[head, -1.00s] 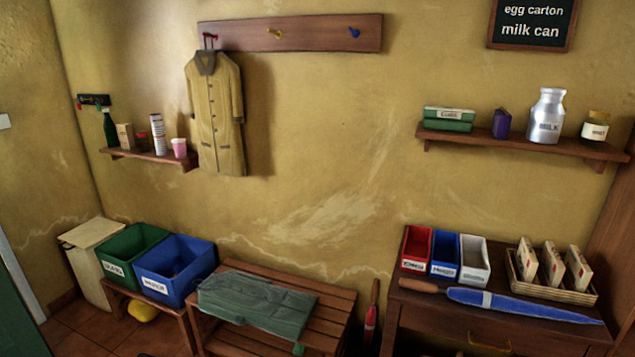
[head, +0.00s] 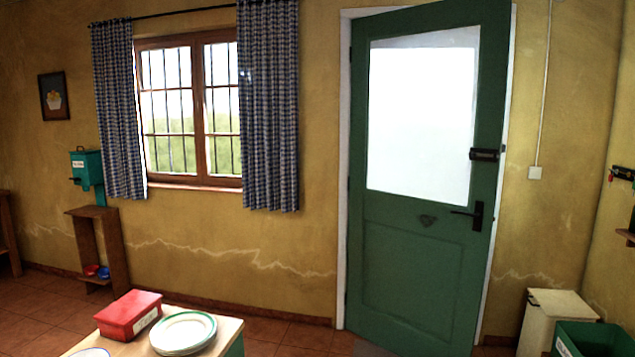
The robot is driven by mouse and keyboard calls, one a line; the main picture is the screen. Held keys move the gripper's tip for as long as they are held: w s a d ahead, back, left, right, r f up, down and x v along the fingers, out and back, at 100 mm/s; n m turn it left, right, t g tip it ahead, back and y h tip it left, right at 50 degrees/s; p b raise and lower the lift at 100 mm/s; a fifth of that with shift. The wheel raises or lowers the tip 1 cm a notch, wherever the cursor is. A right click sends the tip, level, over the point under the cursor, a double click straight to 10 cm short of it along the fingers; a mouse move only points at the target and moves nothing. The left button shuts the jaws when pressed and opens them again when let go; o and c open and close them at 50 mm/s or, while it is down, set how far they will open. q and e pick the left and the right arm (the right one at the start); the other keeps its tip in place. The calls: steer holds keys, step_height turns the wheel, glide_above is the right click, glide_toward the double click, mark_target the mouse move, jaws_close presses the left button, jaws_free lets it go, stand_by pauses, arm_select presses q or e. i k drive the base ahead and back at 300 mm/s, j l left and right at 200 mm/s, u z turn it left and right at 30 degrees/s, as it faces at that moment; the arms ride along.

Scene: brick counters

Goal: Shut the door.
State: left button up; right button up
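The green door (head: 412,262) stands right of centre in the head view, with a large bright glass pane (head: 422,120) in its upper half. Its hinge side is on the left, and a dark lever handle (head: 470,213) and lock box (head: 484,154) are on the right. The door appears slightly ajar into the room, its lower right corner standing out from the white frame (head: 343,130). Neither of my grippers is in view.
A table with a red box (head: 128,314) and stacked plates (head: 183,332) is at the lower left front. A cream bin (head: 552,318) and a green crate (head: 592,340) stand right of the door. Tiled floor (head: 275,333) shows between table and door.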

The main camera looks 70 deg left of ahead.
mark_target(418, 269)
steer(key=u, duration=1.8)
steer(key=i, duration=0.25)
